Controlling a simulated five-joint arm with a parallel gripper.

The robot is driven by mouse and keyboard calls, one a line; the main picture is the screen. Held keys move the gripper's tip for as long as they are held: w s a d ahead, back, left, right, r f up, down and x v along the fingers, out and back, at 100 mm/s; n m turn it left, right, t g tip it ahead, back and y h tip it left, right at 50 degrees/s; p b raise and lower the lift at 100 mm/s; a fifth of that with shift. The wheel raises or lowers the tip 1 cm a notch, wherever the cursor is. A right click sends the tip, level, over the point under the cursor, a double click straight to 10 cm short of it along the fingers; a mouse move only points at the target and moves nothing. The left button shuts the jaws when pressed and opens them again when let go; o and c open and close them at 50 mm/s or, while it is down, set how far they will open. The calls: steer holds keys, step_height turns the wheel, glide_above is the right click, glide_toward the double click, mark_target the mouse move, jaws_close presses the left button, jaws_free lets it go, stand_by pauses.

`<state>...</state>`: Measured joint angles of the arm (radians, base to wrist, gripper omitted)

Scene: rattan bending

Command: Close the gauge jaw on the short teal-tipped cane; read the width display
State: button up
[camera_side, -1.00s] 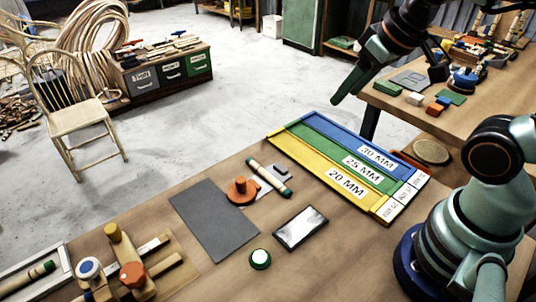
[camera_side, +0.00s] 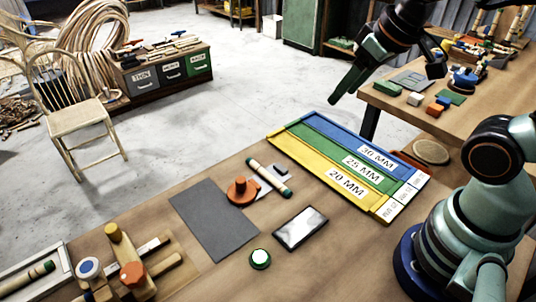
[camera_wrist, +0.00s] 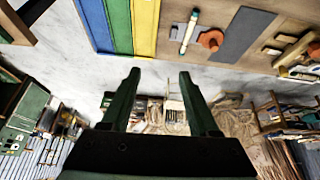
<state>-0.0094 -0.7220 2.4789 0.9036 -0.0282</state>
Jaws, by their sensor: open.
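A short pale cane (camera_side: 265,173) with dark teal-green ends lies at the gauge on the bench. It also shows in the wrist view (camera_wrist: 189,32). The gauge has an orange knob (camera_side: 241,189) and a grey plate under and beside the cane; I cannot tell whether its jaw touches the cane. A dark display (camera_side: 300,229) lies in front, its reading not legible. My gripper (camera_wrist: 160,75) is open and empty, raised well away from the cane.
Blue, green and yellow trays (camera_side: 275,139) marked 30, 25 and 20 MM lie right of the gauge. A grey mat (camera_side: 214,225) lies left of it. A green-rimmed button (camera_side: 260,259) sits near the front. A wooden jig (camera_side: 132,276) with knobs stands at lower left.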

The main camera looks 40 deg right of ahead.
steer(key=w+a+f+n+g, duration=0.2)
steer(key=w+a+n+g, duration=0.1)
steer(key=w+a+n, duration=0.55)
steer(key=n+g, duration=0.3)
steer(key=n, duration=0.6)
glide_toward(241, 179)
step_height(241, 179, down, 10)
steer(key=shift+s+f, duration=0.1)
steer(key=shift+s, duration=0.05)
